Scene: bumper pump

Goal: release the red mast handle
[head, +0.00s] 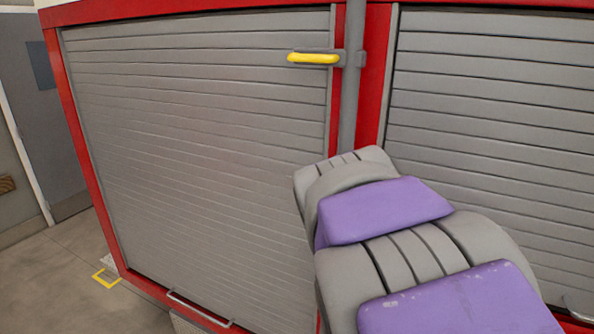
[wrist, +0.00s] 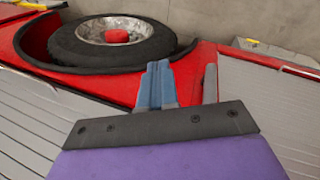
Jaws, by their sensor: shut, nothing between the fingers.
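No red handle shows on the mast. A yellow handle (head: 314,58) sticks out to the left from the grey vertical mast (head: 352,75), high on the red frame between two shutters. My gripper (wrist: 156,84) shows in the wrist view, with its blue fingers together and empty. It points toward the red bodywork below a wheel. A grey upright post (wrist: 210,84) stands just right of the fingers, apart from them in the picture. In the head view my grey and purple arm covers the lower mast, and my fingers are hidden.
A left roller shutter (head: 200,150) has a bar (head: 200,308) at its bottom. A right roller shutter (head: 490,120) stands beyond the mast. The wrist view shows a black tyre (wrist: 115,50) with a red hub (wrist: 117,36). Open floor (head: 60,270) lies at left.

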